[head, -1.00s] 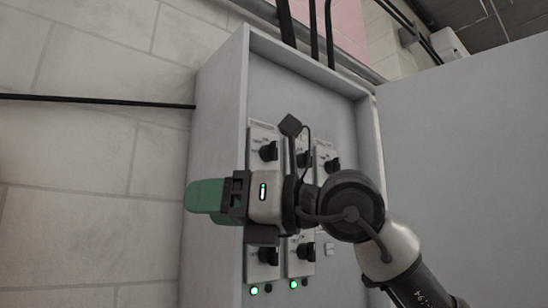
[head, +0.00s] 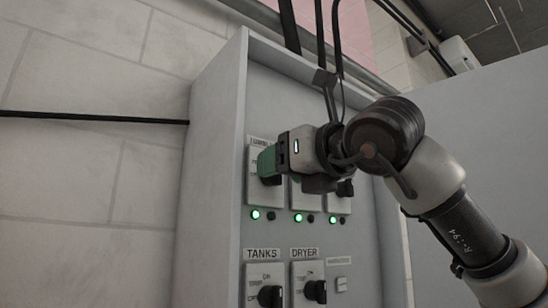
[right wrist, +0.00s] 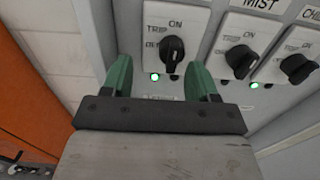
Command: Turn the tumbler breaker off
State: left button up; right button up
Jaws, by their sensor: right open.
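The tumbler breaker (head: 254,194) is at the top left of the grey cabinet's panel, its label partly hidden by my gripper. In the right wrist view its black knob (right wrist: 173,49) sits between TRIP, ON and OFF markings and appears to point up towards ON. A green lamp (right wrist: 155,77) glows below it. My right gripper (head: 266,160) is open in front of this breaker. In the right wrist view its two green fingertips (right wrist: 158,68) are spread to either side of the lamp, just below the knob. They do not appear to touch the knob. My left gripper is not in view.
The MIST breaker (right wrist: 241,58) and another breaker (right wrist: 298,66) stand close to the right. Below are the TANKS (head: 265,285) and DRYER (head: 308,281) breakers. The cabinet's left side (head: 212,150) meets a bare block wall (head: 80,200). A large grey panel (head: 480,130) stands at the right.

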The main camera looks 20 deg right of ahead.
aim_at(280, 177)
jog(key=w, duration=0.4)
jog(key=shift+w+d+f+p, duration=0.1)
jog(key=shift+d+f+p, duration=0.2)
jog(key=shift+p, duration=0.1)
jog(key=shift+w+a, duration=0.25)
jog(key=shift+w, duration=0.05)
jog(key=shift+s+a, duration=0.15)
jog(key=shift+s, duration=0.1)
jog(key=shift+c, duration=0.2)
jog(key=shift+w, duration=0.1)
jog(key=c, duration=0.8)
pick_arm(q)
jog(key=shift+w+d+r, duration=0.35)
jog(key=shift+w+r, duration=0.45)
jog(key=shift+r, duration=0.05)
pick_arm(e)
jog(key=shift+c, duration=0.2)
